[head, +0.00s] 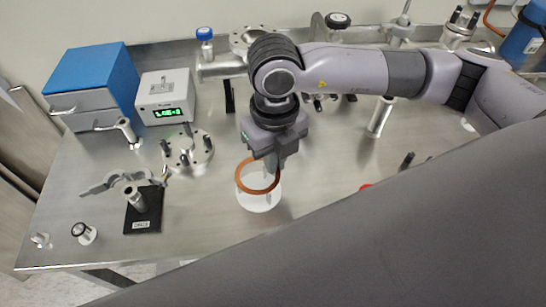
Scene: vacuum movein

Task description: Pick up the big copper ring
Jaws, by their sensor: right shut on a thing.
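The big copper ring (238,180) is in the middle of the head view, above a round white holder (259,203). My right gripper (271,170) points down and is shut on the far right side of the ring's rim. The ring looks roughly level; I cannot tell whether it touches the white holder. The fingertips are partly hidden by the ring and the wrist. My left gripper is not in view.
A flange with upright studs (188,150) stands left of the ring. Vacuum piping runs behind. The table's front centre (200,235) is bare.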

